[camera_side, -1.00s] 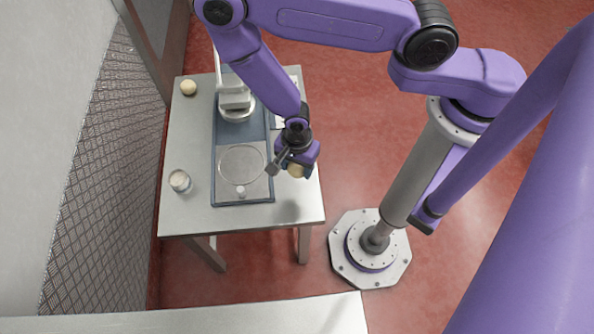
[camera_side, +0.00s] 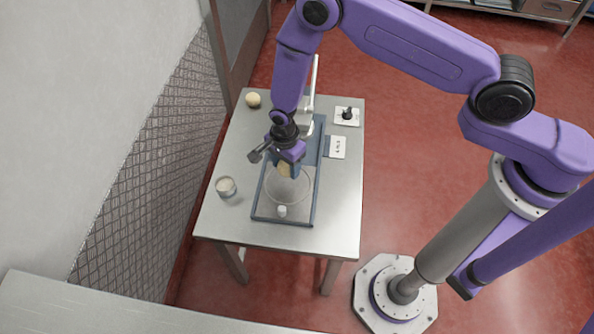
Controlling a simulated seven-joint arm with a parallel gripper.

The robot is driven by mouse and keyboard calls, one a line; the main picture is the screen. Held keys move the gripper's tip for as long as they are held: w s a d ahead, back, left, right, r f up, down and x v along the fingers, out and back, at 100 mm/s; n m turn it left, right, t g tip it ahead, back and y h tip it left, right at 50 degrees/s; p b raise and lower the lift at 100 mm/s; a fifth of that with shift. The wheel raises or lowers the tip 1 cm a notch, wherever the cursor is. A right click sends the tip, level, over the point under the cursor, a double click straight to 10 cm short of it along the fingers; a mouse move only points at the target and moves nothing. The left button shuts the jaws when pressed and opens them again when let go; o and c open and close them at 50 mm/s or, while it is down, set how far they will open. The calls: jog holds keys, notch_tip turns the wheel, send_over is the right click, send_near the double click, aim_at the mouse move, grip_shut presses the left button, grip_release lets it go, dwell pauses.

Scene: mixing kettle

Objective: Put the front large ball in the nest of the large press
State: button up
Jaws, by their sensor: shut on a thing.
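My gripper (camera_side: 288,161) points down over the blue-edged base, shut on a large tan ball (camera_side: 285,171). The fingers hide part of the ball. The ball is at the back part of a clear round outline (camera_side: 289,190) on the base's grey plate; I cannot tell whether it touches anything below. The large press (camera_side: 314,87) has a white upright lever behind my gripper, and its blue base (camera_side: 313,207) runs toward the front. My wrist hides much of the press head, and I cannot make out its nest. Another tan ball (camera_side: 253,99) rests at the table's back left.
A small white knob (camera_side: 282,211) is at the plate's front. The steel table (camera_side: 335,215) is bare at front right.

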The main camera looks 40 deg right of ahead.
aim_at(286, 171)
jog(key=shift+f, duration=2.85)
jog(key=shift+f, duration=0.65)
jog(key=o, duration=1.3)
jog(key=shift+o, duration=0.2)
jog(key=shift+r, duration=3.5)
